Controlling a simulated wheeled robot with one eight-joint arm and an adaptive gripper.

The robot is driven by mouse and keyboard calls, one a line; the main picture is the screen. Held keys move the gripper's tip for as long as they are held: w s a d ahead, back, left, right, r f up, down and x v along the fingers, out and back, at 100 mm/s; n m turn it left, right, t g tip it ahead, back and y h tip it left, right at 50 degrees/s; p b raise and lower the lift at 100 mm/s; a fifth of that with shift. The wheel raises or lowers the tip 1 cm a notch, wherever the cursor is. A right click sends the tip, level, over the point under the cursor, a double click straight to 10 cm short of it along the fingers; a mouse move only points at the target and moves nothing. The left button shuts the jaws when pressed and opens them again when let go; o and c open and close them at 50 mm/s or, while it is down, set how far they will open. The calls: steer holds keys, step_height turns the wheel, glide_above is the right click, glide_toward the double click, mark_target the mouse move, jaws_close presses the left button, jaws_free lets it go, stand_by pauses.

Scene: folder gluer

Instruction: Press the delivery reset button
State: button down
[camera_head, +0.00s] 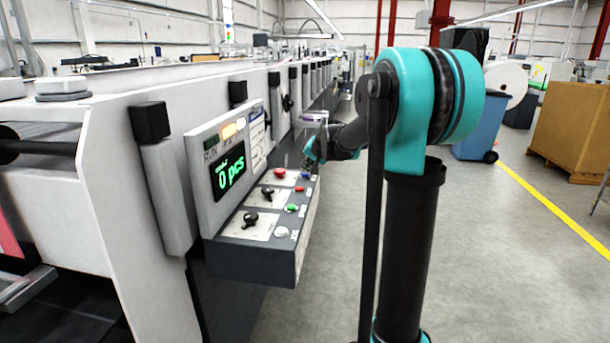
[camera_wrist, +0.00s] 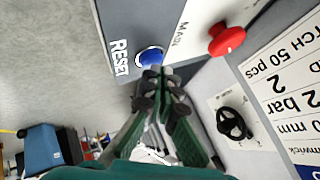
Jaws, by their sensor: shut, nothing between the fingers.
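The blue button (camera_wrist: 150,57) sits beside the word RESET on the grey panel in the wrist view. In the head view it is a small blue spot (camera_head: 305,175) at the far end of the control panel. My gripper (camera_wrist: 152,80) is shut and empty, its fingertips right at the lower edge of the blue button in the picture. I cannot tell whether they touch it. In the head view my gripper (camera_head: 309,158) is small, over the far end of the panel.
The control panel (camera_head: 262,262) also carries green (camera_head: 291,207) and white (camera_head: 281,231) buttons below a display (camera_head: 228,172) reading 0 pcs. Open floor lies to the right.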

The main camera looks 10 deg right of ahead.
mark_target(306, 174)
steer(key=shift+f, duration=0.4)
stand_by(0.3)
steer(key=shift+r, duration=0.95)
steer(key=shift+r, duration=2.5)
